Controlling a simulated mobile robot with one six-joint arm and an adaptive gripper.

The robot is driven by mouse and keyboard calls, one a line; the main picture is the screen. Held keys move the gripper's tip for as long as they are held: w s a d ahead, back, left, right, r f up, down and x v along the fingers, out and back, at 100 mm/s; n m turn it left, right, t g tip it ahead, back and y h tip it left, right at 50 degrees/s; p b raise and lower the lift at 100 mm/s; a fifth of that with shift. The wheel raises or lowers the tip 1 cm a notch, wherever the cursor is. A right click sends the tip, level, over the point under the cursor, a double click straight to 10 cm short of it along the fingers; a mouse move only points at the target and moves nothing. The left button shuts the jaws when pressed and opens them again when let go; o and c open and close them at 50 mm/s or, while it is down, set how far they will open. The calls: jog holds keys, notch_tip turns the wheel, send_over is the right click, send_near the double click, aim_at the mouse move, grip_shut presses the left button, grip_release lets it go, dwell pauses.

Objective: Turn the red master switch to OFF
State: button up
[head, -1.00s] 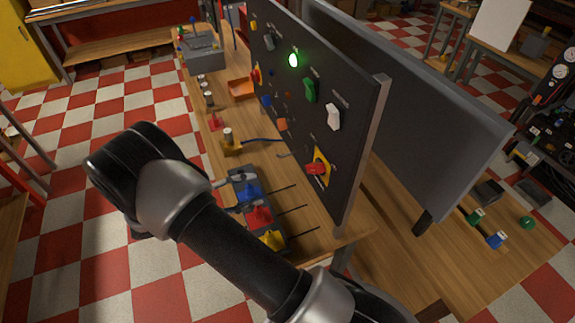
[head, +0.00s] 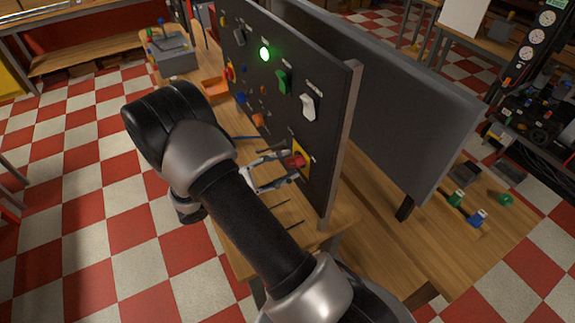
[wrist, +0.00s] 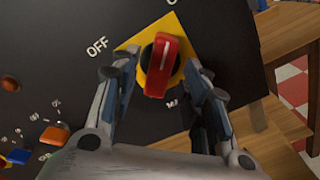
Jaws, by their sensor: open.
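The red master switch (wrist: 161,66) is a red rotary handle on a yellow plate (wrist: 128,47) on the dark panel. In the wrist view its handle stands nearly upright, and the word OFF (wrist: 97,47) is printed to its upper left. In the head view the red switch (head: 295,160) is low on the panel near its right edge. My gripper (wrist: 160,82) is open, with one finger on each side of the handle. I cannot tell whether either finger touches it. My gripper also shows in the head view (head: 284,170), at the switch.
A lit green lamp (head: 265,54), a green switch (head: 283,82) and a white switch (head: 308,107) sit higher on the panel. An orange knob (wrist: 54,135) is left of my gripper. A grey board (head: 400,120) stands behind the panel.

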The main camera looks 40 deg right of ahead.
jog(key=shift+x, duration=0.8)
jog(key=shift+c, duration=0.2)
grip_shut()
